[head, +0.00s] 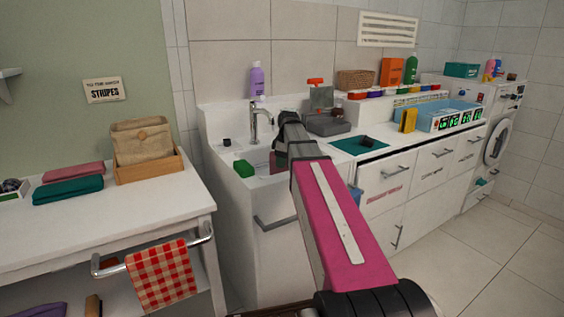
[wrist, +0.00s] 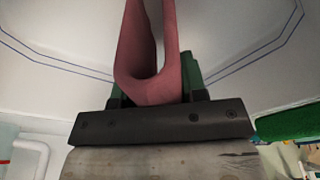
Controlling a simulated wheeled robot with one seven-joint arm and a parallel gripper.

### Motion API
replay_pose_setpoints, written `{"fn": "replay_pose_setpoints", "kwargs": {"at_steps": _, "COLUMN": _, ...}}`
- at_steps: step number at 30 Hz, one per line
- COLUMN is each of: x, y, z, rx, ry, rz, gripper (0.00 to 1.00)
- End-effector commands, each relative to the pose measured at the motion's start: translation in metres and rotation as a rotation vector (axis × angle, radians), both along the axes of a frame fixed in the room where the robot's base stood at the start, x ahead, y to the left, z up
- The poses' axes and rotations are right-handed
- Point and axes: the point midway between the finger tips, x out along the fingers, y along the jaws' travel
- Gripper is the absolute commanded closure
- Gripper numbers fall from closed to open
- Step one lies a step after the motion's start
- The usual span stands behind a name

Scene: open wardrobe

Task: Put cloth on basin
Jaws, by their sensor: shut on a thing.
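A dusky pink cloth (wrist: 148,88) hangs folded in a loop between the green fingers of my gripper (wrist: 155,85) in the wrist view. The gripper is shut on it. The white basin (head: 232,182) is the sink in the middle of the head view. My arm reaches over it, and a bit of the pink cloth (head: 277,162) shows at the arm's end, over the bowl. The basin's pale inner surface with thin blue lines (wrist: 60,60) lies behind the cloth in the wrist view. Whether the cloth touches the basin I cannot tell.
A green sponge (head: 244,168) sits on the basin's left rim. A chrome faucet (head: 256,122) and purple bottle (head: 257,80) stand behind. A grey scale (head: 327,125) and green mat (head: 359,146) lie right of it. Folded towels (head: 68,190) lie on the left table.

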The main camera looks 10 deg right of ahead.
Motion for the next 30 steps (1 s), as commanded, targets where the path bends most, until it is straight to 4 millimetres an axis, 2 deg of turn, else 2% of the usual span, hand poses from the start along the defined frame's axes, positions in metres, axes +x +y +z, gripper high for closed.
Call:
{"fn": "replay_pose_setpoints", "kwargs": {"at_steps": 10, "x": 0.0, "y": 0.0, "z": -0.003, "rx": 0.0, "ry": 0.0, "rz": 0.0, "gripper": 0.85}}
{"fn": "replay_pose_setpoints", "kwargs": {"at_steps": 11, "x": 0.0, "y": 0.0, "z": -0.002, "rx": 0.0, "ry": -0.001, "rz": 0.0, "gripper": 0.55}}
{"fn": "replay_pose_setpoints", "kwargs": {"at_steps": 12, "x": 0.0, "y": 0.0, "z": -0.002, "rx": 0.0, "ry": -0.001, "rz": 0.0, "gripper": 0.42}}
{"fn": "replay_pose_setpoints", "kwargs": {"at_steps": 13, "x": 0.0, "y": 0.0, "z": -0.002, "rx": 0.0, "ry": -0.001, "rz": 0.0, "gripper": 0.36}}
{"fn": "replay_pose_setpoints", "kwargs": {"at_steps": 23, "x": 0.0, "y": 0.0, "z": 0.0, "rx": 0.0, "ry": -0.001, "rz": 0.0, "gripper": 0.36}}
{"fn": "replay_pose_setpoints", "kwargs": {"at_steps": 30, "x": -0.001, "y": -0.004, "z": 0.025, "rx": 0.0, "ry": -0.003, "rz": 0.0, "gripper": 0.36}}
